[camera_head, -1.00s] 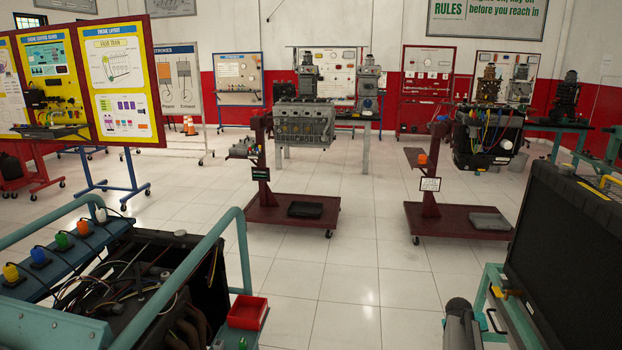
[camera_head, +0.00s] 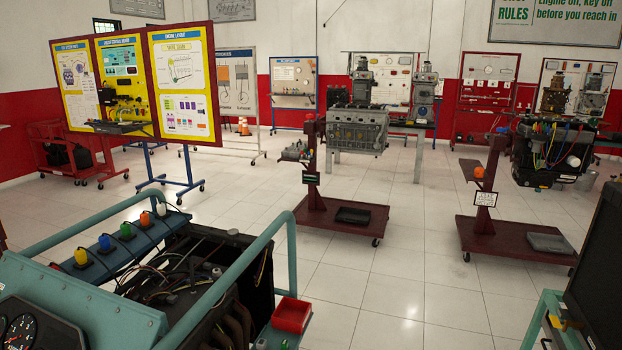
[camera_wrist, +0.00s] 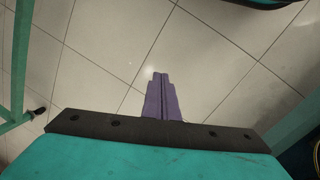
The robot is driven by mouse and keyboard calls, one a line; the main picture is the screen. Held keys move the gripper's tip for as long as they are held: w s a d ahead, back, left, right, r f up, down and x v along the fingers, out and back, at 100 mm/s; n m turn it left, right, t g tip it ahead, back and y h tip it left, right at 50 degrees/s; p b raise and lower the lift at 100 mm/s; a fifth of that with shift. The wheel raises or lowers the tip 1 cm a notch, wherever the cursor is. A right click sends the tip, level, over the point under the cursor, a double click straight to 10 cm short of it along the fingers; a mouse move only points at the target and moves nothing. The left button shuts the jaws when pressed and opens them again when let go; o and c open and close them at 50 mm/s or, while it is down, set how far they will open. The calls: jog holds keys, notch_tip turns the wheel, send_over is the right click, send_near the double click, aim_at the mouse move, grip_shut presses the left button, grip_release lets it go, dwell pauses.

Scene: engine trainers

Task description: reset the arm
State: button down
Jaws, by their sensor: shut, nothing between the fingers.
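My gripper (camera_wrist: 160,76) shows in the wrist view as purple fingers pressed together, with nothing between them. It points toward the pale tiled floor (camera_wrist: 105,45). The dark mounting bar and teal body behind the fingers fill the bottom of that view. My gripper does not show in the head view.
An engine trainer with a teal frame (camera_head: 285,260) and a red tray (camera_head: 291,315) stands close at the front left. Two engine stands (camera_head: 340,215) (camera_head: 500,240) stand farther back. A yellow display board (camera_head: 183,85) is at the left. Tiled floor between them is clear.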

jog(key=s+a+g+y, duration=0.1)
jog(key=s+a+g, duration=0.1)
jog(key=s+a, duration=0.3)
jog(key=s+a+g+y, duration=0.1)
jog(key=s+a, duration=0.3)
jog(key=s, duration=1)
jog(key=shift+s+a+r+m+g, duration=0.2)
jog(key=shift+s+a+m+g, duration=0.15)
jog(key=shift+g, duration=0.35)
